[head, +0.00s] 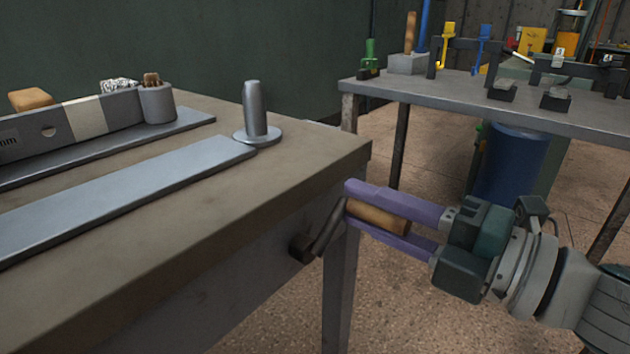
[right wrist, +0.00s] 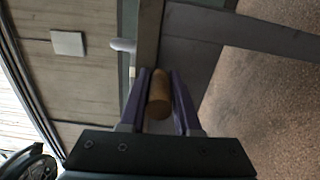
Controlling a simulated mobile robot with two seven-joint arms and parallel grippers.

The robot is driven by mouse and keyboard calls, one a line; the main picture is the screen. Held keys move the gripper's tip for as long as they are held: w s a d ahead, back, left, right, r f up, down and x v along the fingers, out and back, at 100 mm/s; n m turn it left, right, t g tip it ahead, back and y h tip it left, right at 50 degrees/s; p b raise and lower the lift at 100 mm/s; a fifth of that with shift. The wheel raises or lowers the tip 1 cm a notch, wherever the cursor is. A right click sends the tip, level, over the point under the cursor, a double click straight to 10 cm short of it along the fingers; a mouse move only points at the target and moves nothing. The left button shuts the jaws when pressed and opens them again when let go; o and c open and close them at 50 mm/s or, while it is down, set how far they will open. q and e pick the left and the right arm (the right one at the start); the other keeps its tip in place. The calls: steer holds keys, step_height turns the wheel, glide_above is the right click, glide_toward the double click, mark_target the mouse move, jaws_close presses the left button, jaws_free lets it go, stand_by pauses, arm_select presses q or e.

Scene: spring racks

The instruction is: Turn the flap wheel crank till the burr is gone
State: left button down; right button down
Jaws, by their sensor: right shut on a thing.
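The crank sticks out from the side of the near bench. It has a black arm (head: 328,228), a dark hub (head: 302,247) and a wooden handle (head: 378,216). My right gripper (head: 356,208) has purple fingers, one above and one below the handle, and is shut on it. In the right wrist view the fingers lie on both sides of the wooden handle (right wrist: 159,95). The crank arm slants up and right from its hub. I cannot make out the flap wheel or a burr. My left gripper is not in view.
The near bench (head: 230,210) carries a long flat metal strip (head: 120,190), a grey bar with a cup of brushes (head: 158,105), and an upright metal pin (head: 255,110) near its corner. Behind stands a second bench (head: 480,98) with tools, with a blue drum (head: 512,160) near it.

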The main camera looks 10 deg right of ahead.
steer(key=shift+s+a+r+n, duration=0.1)
steer(key=shift+a+r+n, duration=0.15)
steer(key=shift+r+n, duration=0.1)
stand_by(0.3)
